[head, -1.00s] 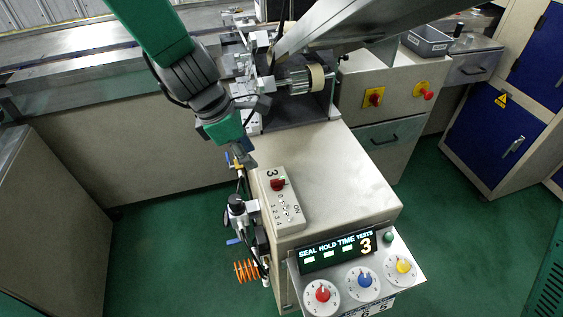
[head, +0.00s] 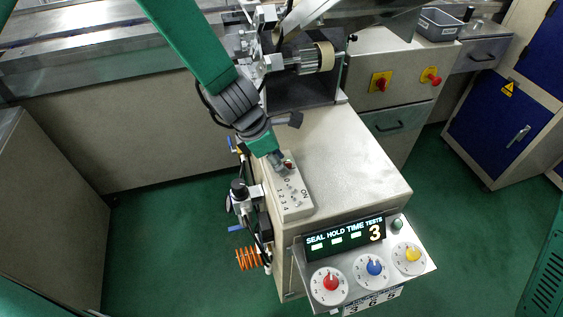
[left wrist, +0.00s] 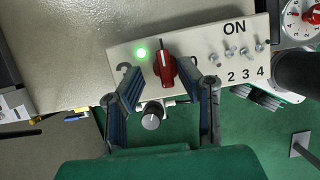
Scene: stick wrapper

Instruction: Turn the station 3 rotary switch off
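The station box (head: 292,197) is a beige panel on the front left edge of the cabinet top. In the left wrist view it carries the red rotary switch (left wrist: 164,68), with its handle roughly upright in the picture. A lit green lamp (left wrist: 141,53) is beside it. My left gripper (left wrist: 160,76) is open, its two fingers apart on either side of the switch; contact cannot be told. In the head view the left gripper (head: 277,157) is over the far end of the box and partly hides the switch. My right gripper is not in view.
Several small toggles (left wrist: 246,56) sit under the ON label on the same box. A display panel with dials (head: 345,240) stands at the cabinet's front. An air regulator (head: 240,190) hangs beside the cabinet.

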